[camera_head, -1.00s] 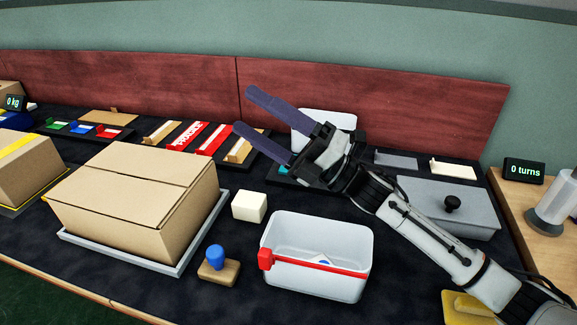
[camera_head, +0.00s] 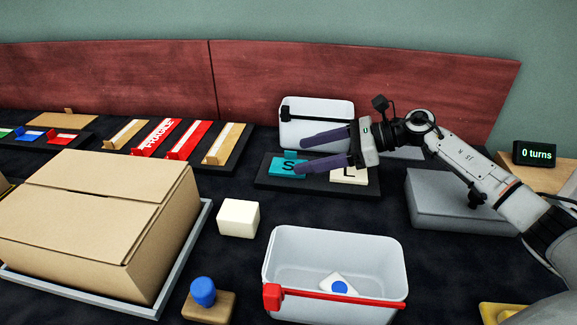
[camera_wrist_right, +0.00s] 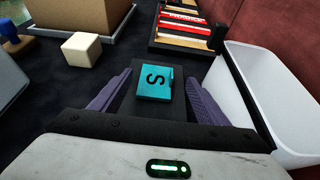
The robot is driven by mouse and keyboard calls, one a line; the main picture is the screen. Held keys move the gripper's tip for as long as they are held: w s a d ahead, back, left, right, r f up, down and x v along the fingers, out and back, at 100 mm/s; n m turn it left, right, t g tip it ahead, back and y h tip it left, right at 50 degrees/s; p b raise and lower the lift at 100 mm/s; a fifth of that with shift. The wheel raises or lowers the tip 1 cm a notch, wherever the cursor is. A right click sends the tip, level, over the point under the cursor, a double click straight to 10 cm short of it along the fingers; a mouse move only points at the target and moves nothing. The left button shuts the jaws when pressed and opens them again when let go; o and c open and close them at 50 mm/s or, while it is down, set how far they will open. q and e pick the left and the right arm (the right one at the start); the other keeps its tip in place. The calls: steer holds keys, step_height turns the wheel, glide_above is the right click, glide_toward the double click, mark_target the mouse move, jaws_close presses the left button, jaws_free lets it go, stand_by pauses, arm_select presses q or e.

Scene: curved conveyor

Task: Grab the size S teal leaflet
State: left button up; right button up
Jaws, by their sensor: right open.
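The teal leaflet (camera_head: 287,166) marked S lies on the left part of a black tray (camera_head: 318,189) in the head view. A white leaflet (camera_head: 350,175) marked L lies to its right, partly behind my gripper. My right gripper (camera_head: 326,151) is open and empty, its purple fingers reaching left above the tray toward the teal leaflet. In the right wrist view the teal leaflet (camera_wrist_right: 154,83) sits ahead, between the lines of the two open fingers (camera_wrist_right: 150,90). My left gripper is out of view.
A white bin (camera_head: 317,122) stands close behind the tray. A white bin with a red bar (camera_head: 335,300) stands in front, holding a card. A large cardboard box (camera_head: 85,215) is at left, with a white cube (camera_head: 238,218) beside it. A grey lidded box (camera_head: 450,205) is at right.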

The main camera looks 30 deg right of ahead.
mark_target(275, 164)
steer(key=x, duration=0.5)
steer(key=shift+s+a+f, duration=0.1)
steer(key=shift+s, duration=0.2)
steer(key=c, duration=1.1)
